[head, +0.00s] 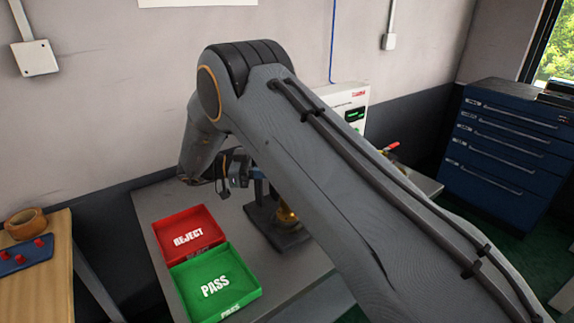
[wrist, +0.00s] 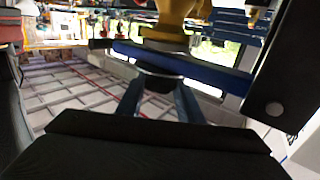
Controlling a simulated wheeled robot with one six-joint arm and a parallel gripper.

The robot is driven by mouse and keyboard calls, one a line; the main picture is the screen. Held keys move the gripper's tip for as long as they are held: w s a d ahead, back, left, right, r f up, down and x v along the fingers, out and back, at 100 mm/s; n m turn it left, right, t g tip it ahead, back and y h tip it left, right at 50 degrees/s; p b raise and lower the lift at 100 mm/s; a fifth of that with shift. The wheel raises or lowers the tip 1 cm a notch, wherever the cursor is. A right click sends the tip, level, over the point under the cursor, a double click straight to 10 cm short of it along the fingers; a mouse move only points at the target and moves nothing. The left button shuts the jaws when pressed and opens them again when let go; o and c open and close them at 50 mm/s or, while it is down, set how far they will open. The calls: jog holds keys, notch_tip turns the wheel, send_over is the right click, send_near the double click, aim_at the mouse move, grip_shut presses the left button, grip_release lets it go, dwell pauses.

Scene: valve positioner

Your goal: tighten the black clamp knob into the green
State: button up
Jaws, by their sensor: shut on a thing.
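The black clamp knob (wrist: 158,82) shows in the wrist view, just on my side of a blue clamp bar (wrist: 205,71). My gripper (wrist: 160,94) is shut on the knob, one finger on each side. A brass-coloured valve body (wrist: 182,12) lies beyond the bar, cut off by the top edge. In the head view, the brass part (head: 287,216) sits low in the fixture on its dark base (head: 279,236), partly behind my arm. The knob and fingertips are not clear there. A white box (head: 347,96) behind has a small green display (head: 354,115), too small to read.
A red REJECT tray (head: 188,252) and a green PASS tray (head: 201,307) stand left of the fixture on the grey table (head: 150,208). A wooden bench (head: 58,265) is at far left. Blue drawers (head: 500,150) stand at right. My arm covers the table's right side.

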dwell(0.3)
jog(key=o, duration=1.1)
jog(key=shift+d, duration=0.15)
jog(key=shift+c, duration=0.2)
jog(key=shift+r, duration=0.1)
notch_tip(320, 180, up, 8)
jog(key=p, duration=1.1)
jog(key=shift+s+f+p, duration=0.1)
jog(key=shift+f+p, duration=0.15)
jog(key=shift+p, duration=0.1)
jog(key=shift+r+p, duration=0.95)
jog(key=shift+r, duration=0.2)
